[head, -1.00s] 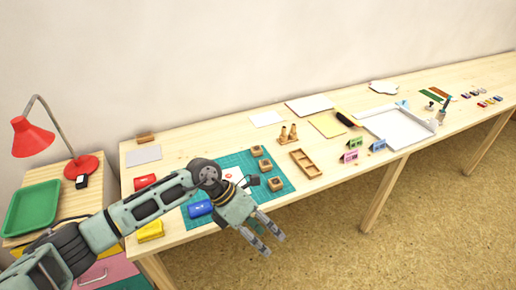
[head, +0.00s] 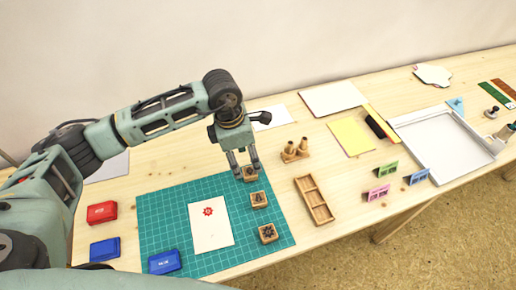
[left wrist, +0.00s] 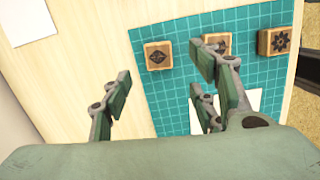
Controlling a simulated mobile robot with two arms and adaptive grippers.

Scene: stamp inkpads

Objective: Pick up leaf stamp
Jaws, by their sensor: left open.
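Three square wooden stamps stand in a row on the right part of the green cutting mat (head: 160,215): a far stamp (head: 250,176), a middle stamp (head: 258,199) and a near stamp (head: 268,233). The left wrist view shows the far stamp (left wrist: 158,56) with a dark diamond-shaped mark, perhaps the leaf. The near stamp (left wrist: 277,41) has a sun-like mark. The middle stamp (left wrist: 220,42) is partly hidden by a finger. My left gripper (head: 243,168) is open and empty, pointing down above the far stamp, which sits between its fingers in the wrist view. My right gripper is out of view.
A card with a red print (head: 211,226) lies on the mat. A red inkpad (head: 102,212) and blue inkpads (head: 104,249) (head: 164,262) lie left and front. A wooden divided tray (head: 314,200) and a peg holder (head: 295,150) stand right of the stamps.

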